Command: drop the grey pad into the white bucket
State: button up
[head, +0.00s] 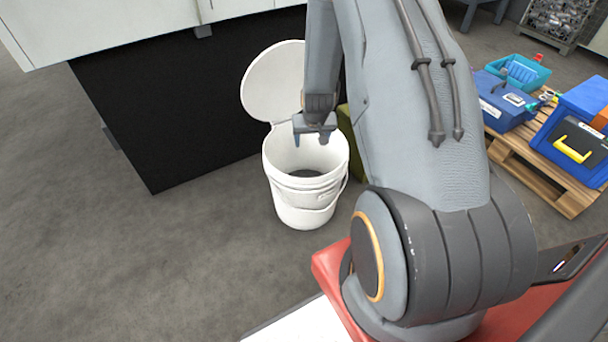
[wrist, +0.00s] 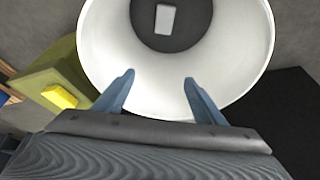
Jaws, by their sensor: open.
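The white bucket (head: 304,190) stands upright on the floor with its lid (head: 273,82) raised at the back. It also shows from above in the wrist view (wrist: 112,48). A small light grey pad (wrist: 165,19) lies inside on the bucket's dark bottom. My gripper (head: 313,138) is above the bucket's mouth with its two fingers pointing down. In the wrist view the fingers (wrist: 158,82) are spread apart with nothing between them. The pad is apart from the fingers. In the head view I cannot make out the pad inside the bucket.
A dark green box (head: 349,133) stands close behind the bucket on the right. A black-sided cabinet (head: 165,110) is at the back left. A wooden pallet (head: 530,172) with blue cases is at the right. The floor at the left is clear.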

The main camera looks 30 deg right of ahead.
jog(key=p+v, duration=0.1)
jog(key=v, duration=0.6)
jog(key=shift+r+p, duration=0.15)
jog(key=shift+p, duration=0.25)
jog(key=s+a+r+n+g+y, duration=0.15)
jog(key=s+a+r, duration=0.25)
jog(key=a+r, duration=0.6)
jog(key=s+a+r+n+y, duration=0.1)
jog(key=s+a+r+n, duration=0.3)
jog(key=a+r, duration=0.6)
jog(key=s+a+r+n+g, duration=0.1)
jog(key=s+a+r, duration=0.2)
jog(key=s, duration=0.4)
jog(key=s+a+r+n+g, duration=0.1)
jog(key=s+a+r, duration=0.25)
jog(key=s, duration=0.35)
jog(key=s+a+r+n+g, duration=0.1)
jog(key=s+a+r, duration=0.15)
jog(key=s, duration=0.45)
jog(key=d+r+m+p, duration=0.4)
jog(key=d+r+p, duration=0.6)
jog(key=p, duration=1.1)
notch_tip(320, 180, up, 3)
jog(key=shift+s+f+h, duration=0.1)
jog(key=shift+s+h, duration=0.05)
jog(key=shift+h, duration=0.2)
